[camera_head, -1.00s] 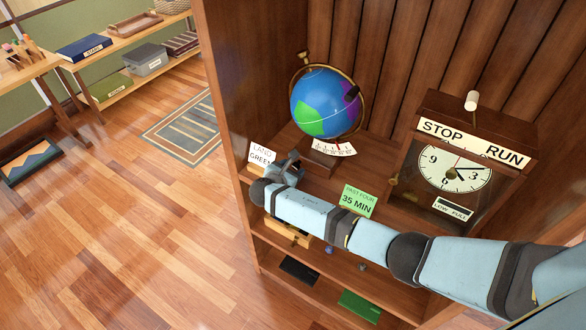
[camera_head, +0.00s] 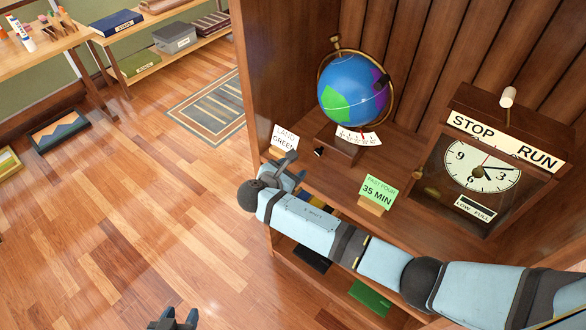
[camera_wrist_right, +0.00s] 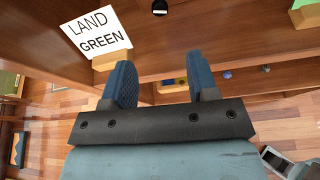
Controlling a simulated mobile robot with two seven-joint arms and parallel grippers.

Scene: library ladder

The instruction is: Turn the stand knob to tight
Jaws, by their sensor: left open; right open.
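The globe (camera_head: 352,92) sits in a brass ring on a wooden stand (camera_head: 338,147) on the cabinet shelf. A small black and white knob (camera_head: 319,152) is on the stand's left front; it also shows at the top edge of the right wrist view (camera_wrist_right: 160,9). A scale card (camera_head: 358,138) lies at the stand, too small to read. My right gripper (camera_head: 287,166) is open and empty at the shelf's front edge, left of and apart from the knob. Its fingers show apart in the right wrist view (camera_wrist_right: 160,75). My left gripper (camera_head: 175,320) is open, low over the floor.
A "LAND GREEN" card (camera_head: 285,138) stands left of the stand, close to my right gripper. A green "35 MIN" card (camera_head: 377,191) and a clock box (camera_head: 482,165) with a STOP/RUN strip stand to the right. Lower shelves hold small items. The floor (camera_head: 130,220) at left is open.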

